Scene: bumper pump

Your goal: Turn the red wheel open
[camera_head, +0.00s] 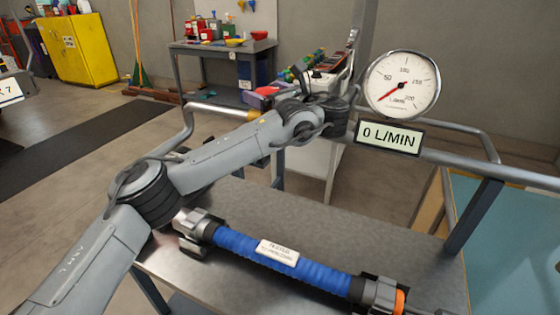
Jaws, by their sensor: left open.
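My left arm reaches in from the lower left, across the metal bench. Its wrist is bent beside the pipe, and my left gripper (312,84) is beyond it, small and partly hidden, with its jaws open. I cannot make out the red wheel; it may be hidden behind my arm. A round white gauge (402,84) has its red needle pointing to the lower left. The display (389,136) below it reads 0 L/MIN. My right gripper is not in view.
A blue hose (320,276) with metal end fittings lies across the metal bench (350,228). A grey pipe (470,168) runs behind it to the right. A dark workbench (215,46) and a yellow cabinet (80,48) stand at the back.

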